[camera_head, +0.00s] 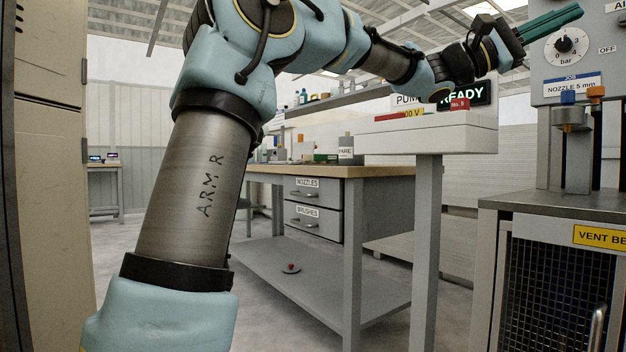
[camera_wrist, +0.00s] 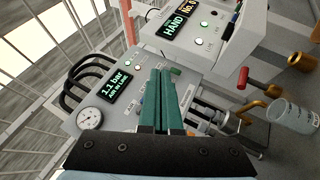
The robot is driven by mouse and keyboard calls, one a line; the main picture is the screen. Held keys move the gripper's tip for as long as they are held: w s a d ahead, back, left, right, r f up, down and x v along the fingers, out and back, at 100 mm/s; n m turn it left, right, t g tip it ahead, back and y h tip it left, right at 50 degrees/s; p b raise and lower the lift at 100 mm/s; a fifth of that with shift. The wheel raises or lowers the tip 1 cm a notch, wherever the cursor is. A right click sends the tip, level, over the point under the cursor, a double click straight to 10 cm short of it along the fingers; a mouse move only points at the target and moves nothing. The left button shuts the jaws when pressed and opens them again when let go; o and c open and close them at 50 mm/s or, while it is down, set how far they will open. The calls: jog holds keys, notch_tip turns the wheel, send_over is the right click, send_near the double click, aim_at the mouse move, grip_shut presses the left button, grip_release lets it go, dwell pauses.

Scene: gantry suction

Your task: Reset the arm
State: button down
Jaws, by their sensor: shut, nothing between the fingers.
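My gripper (camera_head: 552,24) is at the upper right of the head view, with its two long green fingers pointing right. The fingers lie close together with nothing between them. My arm, marked "ARM R", rises from the bottom and reaches across the top toward the right. In the wrist view the green fingers (camera_wrist: 160,105) point up the picture, in front of a grey panel (camera_wrist: 130,72) with a lit "1.1 bar" display (camera_wrist: 120,85) and a round gauge (camera_wrist: 89,118). I cannot tell whether the fingertips touch anything.
A grey panel with a dial (camera_head: 564,45) stands near the gripper, above a cabinet (camera_head: 530,212). A white box on a post (camera_head: 428,136) stands below the forearm. A workbench (camera_head: 352,171) with drawers is behind. The wrist view shows a red handle (camera_wrist: 258,84) and a clear jar (camera_wrist: 289,115).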

jog(key=w+a+f+n+t+y, duration=0.1)
jog(key=w+f+t+y, duration=0.2)
jog(key=f, duration=0.7)
jog(key=w+a+f+n+t+y, duration=0.1)
jog(key=w+f+n+t+y, duration=0.2)
jog(key=f, duration=0.8)
jog(key=w+a+f+t+y+p, duration=0.1)
jog(key=w+a+f+t+y, duration=0.1)
jog(key=a+f, duration=0.4)
jog(key=w+a+f+t+y+p, duration=0.1)
jog(key=w+a+f+t+y, duration=0.2)
jog(key=f, duration=0.5)
jog(key=a+f+y, duration=0.3)
jog(key=a+f, duration=0.4)
jog(key=a, duration=0.4)
jog(key=a+f+y, duration=0.2)
jog(key=a+f, duration=0.5)
jog(key=a, duration=0.4)
jog(key=s+a+f+m+y+p, duration=0.1)
jog(key=s+a+f+y, duration=0.2)
jog(key=a, duration=0.6)
jog(key=s+a+f+m+y+p, duration=0.1)
jog(key=s+a+f, duration=0.25)
jog(key=a, duration=0.45)
notch_tip(320, 180, up, 38)
jog(key=p, duration=3.7)
jog(key=shift+d+t, duration=0.15)
jog(key=shift+t, duration=0.15)
jog(key=shift+s, duration=0.1)
